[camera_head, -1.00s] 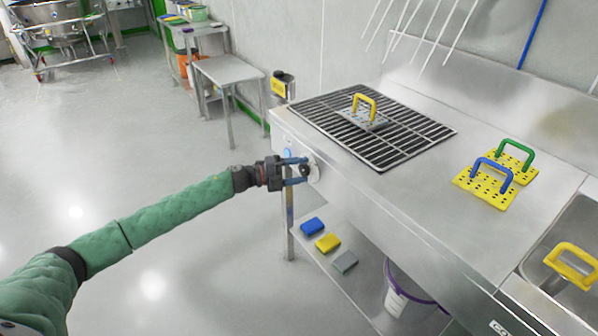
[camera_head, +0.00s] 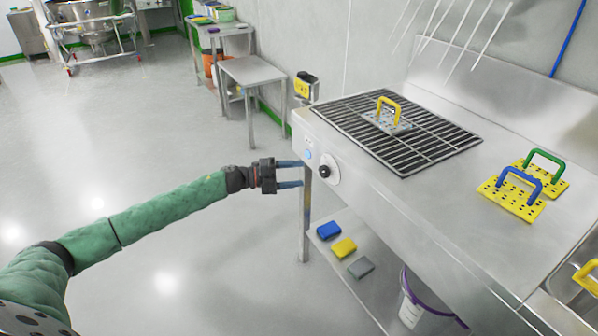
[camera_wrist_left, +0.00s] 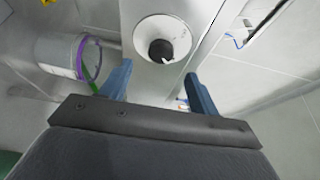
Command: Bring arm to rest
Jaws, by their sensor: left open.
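My left gripper (camera_head: 290,174) is at the end of the green-sleeved arm, in front of the steel bench's front panel. Its two blue fingers are apart with nothing between them. The black knob (camera_head: 324,171) on its round white dial sits on the panel just right of the fingertips, clear of them. In the left wrist view the knob (camera_wrist_left: 161,50) shows beyond and between the open fingers (camera_wrist_left: 158,85). A blue button (camera_head: 308,154) is beside the dial. My right gripper is not in view.
The steel bench (camera_head: 420,195) carries a black grate (camera_head: 350,122) with a yellow-handled plate (camera_head: 388,116). Blue- and green-handled yellow plates (camera_head: 512,197) stand to the right. Sponges (camera_head: 343,247) and a white bucket (camera_head: 412,310) are below. The floor (camera_head: 130,140) at left is clear.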

